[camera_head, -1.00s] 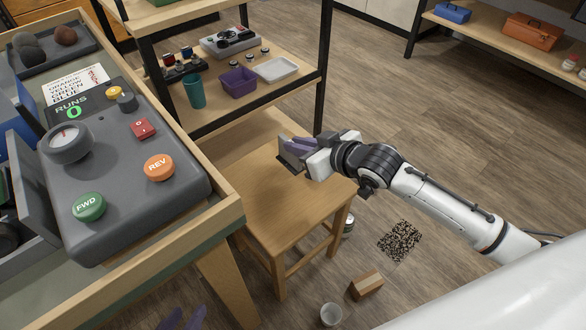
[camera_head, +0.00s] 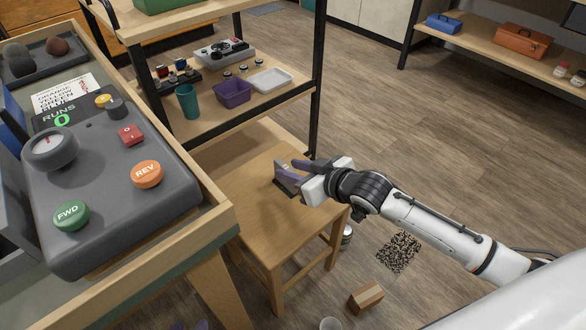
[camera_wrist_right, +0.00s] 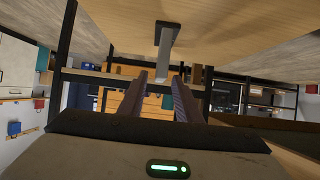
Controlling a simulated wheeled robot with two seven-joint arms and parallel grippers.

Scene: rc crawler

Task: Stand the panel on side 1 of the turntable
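A small grey upright piece with a wider dark foot (camera_head: 284,188) is on the wooden seat; it may be the panel, but I cannot be sure. It also shows in the right wrist view (camera_wrist_right: 167,42), where its stem lies ahead of and between the fingertips. My right gripper (camera_head: 293,177) is just above the seat with its purple fingers apart, one on each side of that piece; no firm grip shows. My left gripper (camera_head: 190,325) shows only as purple fingertips at the bottom edge, apart. I cannot make out the turntable or its side 1.
The wooden seat (camera_head: 240,195) stands beside a workbench bearing a grey console (camera_head: 110,190) with FWD and REV buttons. Behind it, a shelf holds a teal cup (camera_head: 187,102), a purple bin (camera_head: 233,93) and a white tray (camera_head: 270,80). A wooden block (camera_head: 366,298) lies on the floor.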

